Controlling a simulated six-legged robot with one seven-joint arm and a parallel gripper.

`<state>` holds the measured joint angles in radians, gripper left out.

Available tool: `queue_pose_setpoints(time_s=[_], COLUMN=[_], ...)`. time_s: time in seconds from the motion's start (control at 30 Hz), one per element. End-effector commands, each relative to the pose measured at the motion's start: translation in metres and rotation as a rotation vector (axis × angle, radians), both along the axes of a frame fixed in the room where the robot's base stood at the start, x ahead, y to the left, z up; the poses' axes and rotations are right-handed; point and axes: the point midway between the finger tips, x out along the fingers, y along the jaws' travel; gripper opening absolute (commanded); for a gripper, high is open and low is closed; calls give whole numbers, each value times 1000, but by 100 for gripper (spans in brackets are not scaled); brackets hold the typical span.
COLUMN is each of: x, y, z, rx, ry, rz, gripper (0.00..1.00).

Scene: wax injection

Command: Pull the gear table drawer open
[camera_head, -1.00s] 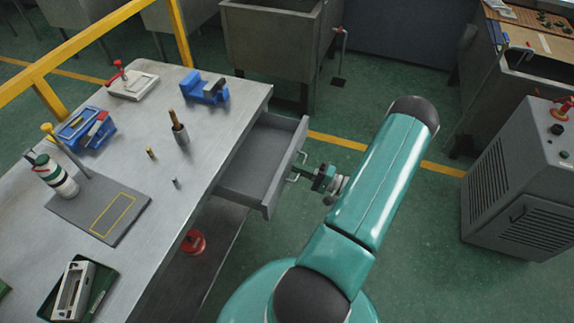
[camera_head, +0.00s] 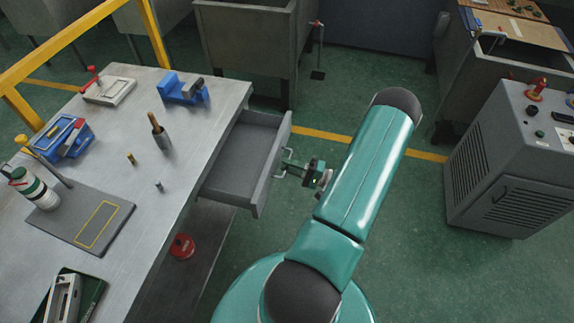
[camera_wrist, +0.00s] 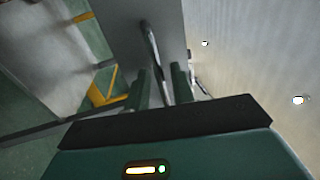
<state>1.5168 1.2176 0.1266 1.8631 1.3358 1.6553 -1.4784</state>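The gear table drawer (camera_head: 243,160) is grey and stands pulled out from the right side of the metal gear table (camera_head: 148,205). Its inside is empty. A thin metal bar handle (camera_head: 283,157) is on the drawer's front and also shows in the wrist view (camera_wrist: 151,45). My gripper (camera_head: 293,168) is at the handle. In the wrist view my two green gripper fingers (camera_wrist: 161,82) stand apart, with the bar running between them and gaps showing beside it. Any contact between fingers and bar is hard to make out.
The tabletop holds a blue vise (camera_head: 183,88), a blue clamp (camera_head: 63,138), a grey plate (camera_head: 88,212) and small posts. A red round object (camera_head: 182,247) sits on the lower shelf. A grey machine cabinet (camera_head: 515,165) stands at right.

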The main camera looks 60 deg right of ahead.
Motion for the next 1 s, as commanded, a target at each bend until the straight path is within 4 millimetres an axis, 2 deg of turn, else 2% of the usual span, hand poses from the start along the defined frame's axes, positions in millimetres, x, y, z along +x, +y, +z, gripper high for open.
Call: queue_pose_setpoints(time_s=[0.4, 0.53, 0.7, 1.0], x=[-82, -103, -116, -118], y=[-29, -37, -41, -41], z=[-17, -21, -23, -23], rx=[0, 0, 0, 0], ry=[0, 0, 0, 0], rz=[-3, -2, 0, 1], gripper=[24, 24, 24, 24])
